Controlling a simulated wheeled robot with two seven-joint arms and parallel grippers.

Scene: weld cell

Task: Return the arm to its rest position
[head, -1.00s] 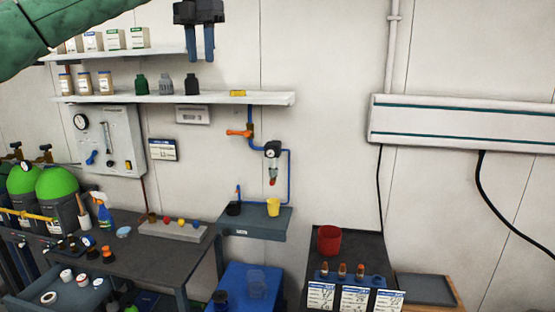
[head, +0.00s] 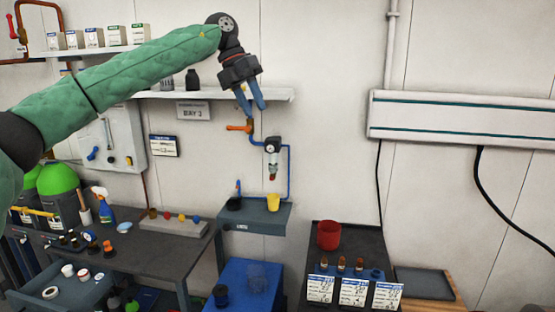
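My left arm, in a green padded sleeve, comes in from the left of the head view and reaches across the wall shelves. My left gripper (head: 252,107) points down in front of the lower shelf's right part, with its two blue fingers apart and nothing seen between them. It is above the small wall ledge with the yellow cup (head: 273,203). My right arm and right gripper are out of the picture.
Upper shelf (head: 70,51) and lower shelf (head: 280,95) hold boxes and bottles, partly behind my arm. Below are a grey bench (head: 165,252), a wall ledge (head: 262,219), a blue box (head: 240,275) and a dark stand with a red cup (head: 328,235). The wall at right is mostly open.

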